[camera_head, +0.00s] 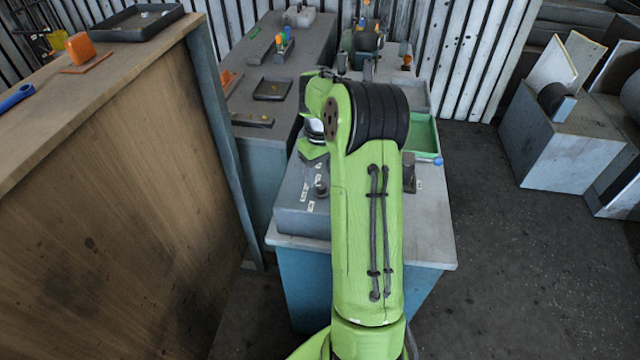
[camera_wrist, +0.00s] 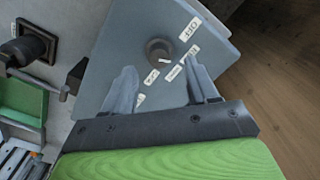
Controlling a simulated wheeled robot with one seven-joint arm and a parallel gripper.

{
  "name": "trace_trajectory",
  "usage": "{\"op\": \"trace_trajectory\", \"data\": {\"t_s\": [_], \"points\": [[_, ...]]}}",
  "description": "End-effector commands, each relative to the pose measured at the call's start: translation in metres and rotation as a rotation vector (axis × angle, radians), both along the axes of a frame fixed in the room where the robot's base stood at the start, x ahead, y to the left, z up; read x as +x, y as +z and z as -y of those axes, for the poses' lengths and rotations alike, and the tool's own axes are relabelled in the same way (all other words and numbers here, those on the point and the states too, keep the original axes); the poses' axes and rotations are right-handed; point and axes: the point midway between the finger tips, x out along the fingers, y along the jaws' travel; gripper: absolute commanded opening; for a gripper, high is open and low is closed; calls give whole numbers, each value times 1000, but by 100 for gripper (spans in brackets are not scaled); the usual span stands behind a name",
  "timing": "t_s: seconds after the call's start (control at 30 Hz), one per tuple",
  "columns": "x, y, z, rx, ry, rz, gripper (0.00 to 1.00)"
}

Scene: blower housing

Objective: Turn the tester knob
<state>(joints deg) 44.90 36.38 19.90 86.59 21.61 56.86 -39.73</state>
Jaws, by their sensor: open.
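The tester is a grey box (camera_wrist: 125,50) with a round dark knob (camera_wrist: 159,50) on its face and small white labels around it; one reads OFF. In the head view the knob (camera_head: 321,190) stands on the tester box (camera_head: 295,215) at the left of the bench, left of my arm. My gripper (camera_wrist: 160,66) is open in the wrist view. Its two grey fingers point toward the knob, one on each side and just short of it in the picture. No contact shows.
The tester stands on a grey bench top (camera_head: 430,215). A green tray (camera_head: 423,135) and a lever with a blue ball (camera_head: 437,161) are on its right. A tall wooden-sided counter (camera_head: 110,170) stands to the left. Open floor (camera_head: 490,260) lies to the right.

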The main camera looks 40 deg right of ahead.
Motion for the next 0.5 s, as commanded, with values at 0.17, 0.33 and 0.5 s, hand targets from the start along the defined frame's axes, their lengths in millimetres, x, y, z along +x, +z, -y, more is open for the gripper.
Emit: {"op": "trace_trajectory", "data": {"t_s": [0.17,0.33,0.5], "points": [[-1,-30,0,1,-2,-2,58],[0,-38,0,0,-2,0,58],[0,-37,0,-1,-2,0,58]]}}
